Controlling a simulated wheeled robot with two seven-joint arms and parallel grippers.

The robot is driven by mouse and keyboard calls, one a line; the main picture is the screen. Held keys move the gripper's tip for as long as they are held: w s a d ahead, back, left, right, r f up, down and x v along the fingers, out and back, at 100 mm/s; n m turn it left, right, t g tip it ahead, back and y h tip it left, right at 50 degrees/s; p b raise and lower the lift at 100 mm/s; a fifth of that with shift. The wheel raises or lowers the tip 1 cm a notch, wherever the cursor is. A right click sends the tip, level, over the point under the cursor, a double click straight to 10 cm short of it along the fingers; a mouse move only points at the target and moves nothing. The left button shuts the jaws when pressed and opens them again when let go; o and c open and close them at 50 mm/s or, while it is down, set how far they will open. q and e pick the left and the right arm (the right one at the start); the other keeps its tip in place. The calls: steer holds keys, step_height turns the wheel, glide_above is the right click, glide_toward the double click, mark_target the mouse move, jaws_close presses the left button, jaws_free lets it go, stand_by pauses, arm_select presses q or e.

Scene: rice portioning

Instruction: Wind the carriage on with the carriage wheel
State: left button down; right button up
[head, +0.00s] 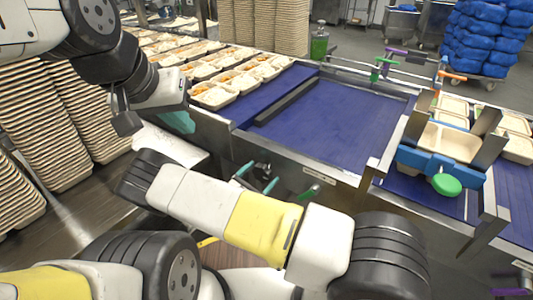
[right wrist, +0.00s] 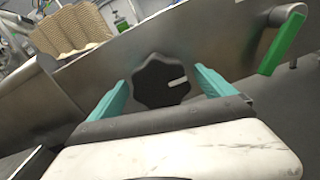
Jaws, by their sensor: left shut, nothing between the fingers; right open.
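A black lobed wheel (right wrist: 162,80) with a white mark sits on the metal side of the conveyor in the right wrist view. In the head view it shows small and dark (head: 262,168), partly hidden. My right gripper (head: 256,178) is open, its teal fingers on either side of the wheel; whether they touch it I cannot tell. My left gripper (head: 178,122) is shut and empty, above the near left edge of the conveyor. A blue carriage (head: 432,163) with metal side plates and a green round knob (head: 445,185) stands over the belt at the right.
A green handle (right wrist: 283,42) is on the conveyor side, right of the wheel; it also shows in the head view (head: 311,192). The blue belt (head: 330,120) is bare in the middle. Filled trays (head: 215,94) stand at its left, and stacked trays (head: 50,120) at far left.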

steer(key=shift+w+d, duration=0.4)
steer(key=shift+w, duration=0.1)
steer(key=c, duration=1.4)
